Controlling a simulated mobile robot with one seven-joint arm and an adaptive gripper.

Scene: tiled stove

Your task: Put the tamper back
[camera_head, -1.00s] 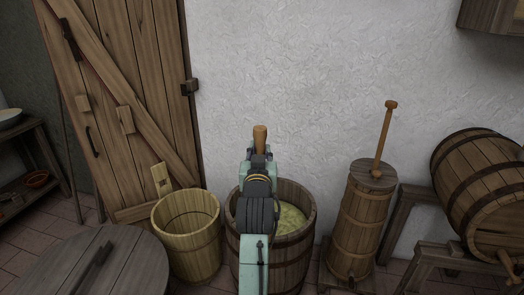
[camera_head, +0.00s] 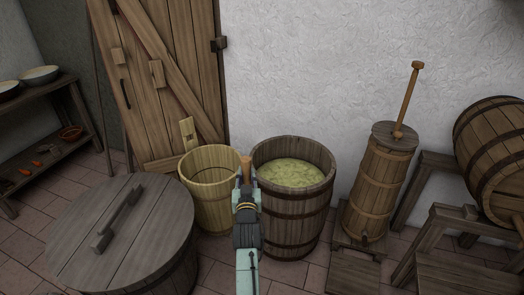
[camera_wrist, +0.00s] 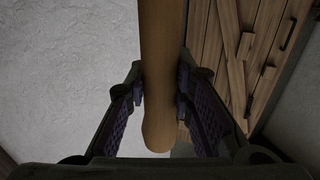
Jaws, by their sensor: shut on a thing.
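My gripper (camera_wrist: 162,95) is shut on the wooden tamper (camera_wrist: 160,60), a light-brown rounded shaft that runs up between the fingers in the wrist view. In the head view the tamper's top (camera_head: 246,168) stands above my gripper (camera_head: 246,186), in front of the gap between the pale bucket and the barrel. My arm hides the tamper's lower part there. The open barrel (camera_head: 291,221), dark wood with metal-like hoops, holds a yellow-green mash (camera_head: 291,172). The pale wooden bucket (camera_head: 208,209) stands left of it, with one tall stave; its floor is partly hidden.
A large round lid (camera_head: 130,228) with a bar handle covers a tub at the lower left. A churn (camera_head: 380,190) with a plunger stands right of the barrel. A cask (camera_head: 495,150) lies on a stand at the far right. A shelf (camera_head: 50,130) with bowls is at the left.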

